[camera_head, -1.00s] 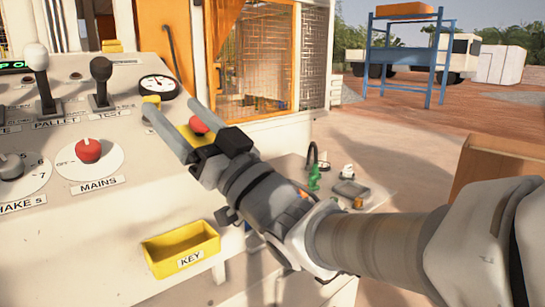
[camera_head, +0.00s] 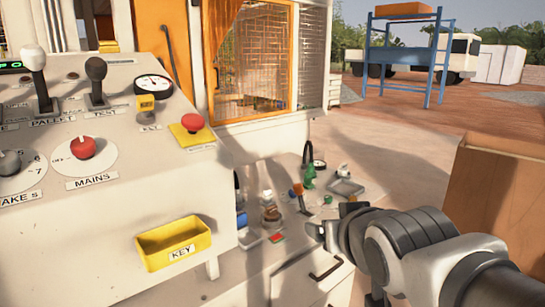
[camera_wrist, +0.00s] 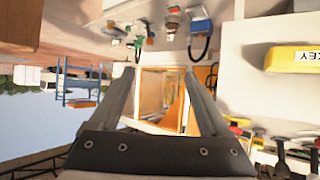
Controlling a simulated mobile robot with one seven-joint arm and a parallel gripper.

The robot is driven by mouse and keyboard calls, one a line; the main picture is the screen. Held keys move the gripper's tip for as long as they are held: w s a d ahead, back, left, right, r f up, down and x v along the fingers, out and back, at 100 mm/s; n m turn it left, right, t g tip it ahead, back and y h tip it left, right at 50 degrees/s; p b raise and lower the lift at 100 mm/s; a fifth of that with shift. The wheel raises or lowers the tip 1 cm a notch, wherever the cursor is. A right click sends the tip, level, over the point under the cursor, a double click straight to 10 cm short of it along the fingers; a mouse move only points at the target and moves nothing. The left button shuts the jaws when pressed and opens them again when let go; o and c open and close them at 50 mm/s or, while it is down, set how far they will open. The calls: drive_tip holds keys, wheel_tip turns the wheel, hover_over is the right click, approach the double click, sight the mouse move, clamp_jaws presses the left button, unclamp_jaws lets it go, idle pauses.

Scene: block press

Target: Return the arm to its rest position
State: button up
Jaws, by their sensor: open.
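My gripper (camera_wrist: 157,74) shows in the wrist view with its two grey fingers wide apart and nothing between them. The wrist view is upside down and looks past the fingers at an orange-framed window. My gripper is clear of the control panel (camera_head: 120,200).
The panel has a red MAINS knob (camera_head: 82,148), a red button (camera_head: 192,122), a yellow KEY tray (camera_head: 174,244) and a dial (camera_head: 154,86). Bottles and tools stand on the white cabinet (camera_head: 262,262). A brown box (camera_head: 495,200) is close at the right.

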drive_tip(key=s+d+f+m+g+p, duration=0.1)
drive_tip(key=s+d+f+g, duration=0.15)
drive_tip(key=s, duration=0.45)
drive_tip(key=s+d+f+g+p, duration=0.1)
drive_tip(key=s+d+f+g, duration=0.1)
drive_tip(key=s+f+g, duration=0.35)
wheel_tip(320, 180, up, 20)
drive_tip(key=t+p, duration=0.1)
drive_tip(key=p, duration=1.7)
drive_tip(key=shift+s+a+t+h, duration=0.3)
drive_tip(key=shift+s+h, duration=0.05)
drive_tip(key=shift+h, duration=0.05)
drive_tip(key=shift+a, duration=0.1)
